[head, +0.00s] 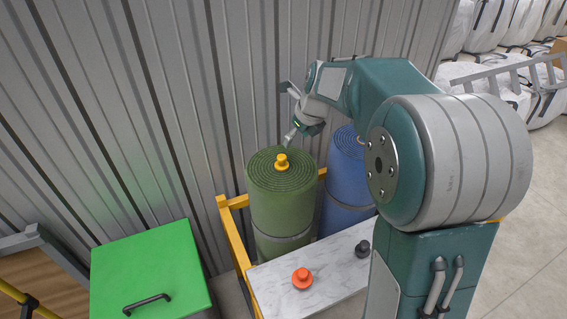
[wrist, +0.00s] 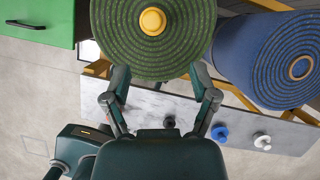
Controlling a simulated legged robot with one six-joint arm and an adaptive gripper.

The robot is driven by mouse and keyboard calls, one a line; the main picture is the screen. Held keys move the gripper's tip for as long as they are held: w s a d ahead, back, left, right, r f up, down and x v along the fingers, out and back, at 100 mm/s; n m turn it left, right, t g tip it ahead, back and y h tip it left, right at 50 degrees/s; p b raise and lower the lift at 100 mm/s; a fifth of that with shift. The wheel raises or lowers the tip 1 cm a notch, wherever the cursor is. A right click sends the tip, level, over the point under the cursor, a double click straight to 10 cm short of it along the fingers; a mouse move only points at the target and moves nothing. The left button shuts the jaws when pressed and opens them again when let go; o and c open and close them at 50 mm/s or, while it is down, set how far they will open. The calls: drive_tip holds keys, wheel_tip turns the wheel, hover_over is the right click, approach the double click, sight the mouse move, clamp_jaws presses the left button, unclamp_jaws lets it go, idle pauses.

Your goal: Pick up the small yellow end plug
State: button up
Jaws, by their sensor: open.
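The small yellow end plug (head: 282,161) sits upright on the middle of the top of an upright green turf roll (head: 282,210). In the wrist view the yellow plug (wrist: 152,21) shows near the top edge, at the centre of the green spiral (wrist: 150,55). My gripper (head: 287,112) is open and empty, above and near the roll's top in the head view. In the wrist view my gripper (wrist: 158,72) has its two fingers spread to either side of the roll's lower part, below the plug in the picture. The plug is apart from both fingers.
A blue turf roll (head: 345,175) stands right of the green one. A marble-topped bench (head: 325,265) in front holds an orange plug (head: 302,278), a dark grey plug (head: 362,249), a blue plug (wrist: 219,133) and a white plug (wrist: 262,141). A green-lidded box (head: 150,265) stands left; a ribbed wall is behind.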

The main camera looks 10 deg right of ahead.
sight(283, 157)
drive_tip(key=x, duration=0.5)
drive_tip(key=shift+w+a+f, duration=0.15)
drive_tip(key=shift+a+f, duration=0.05)
drive_tip(key=shift+a, duration=0.25)
drive_tip(key=shift+w+d+f, duration=0.15)
drive_tip(key=shift+f, duration=0.25)
drive_tip(key=x, duration=0.2)
drive_tip(key=a+x, duration=0.1)
drive_tip(key=x, duration=0.2)
drive_tip(key=shift+r, duration=0.1)
drive_tip(key=shift+d, duration=0.15)
clamp_jaws()
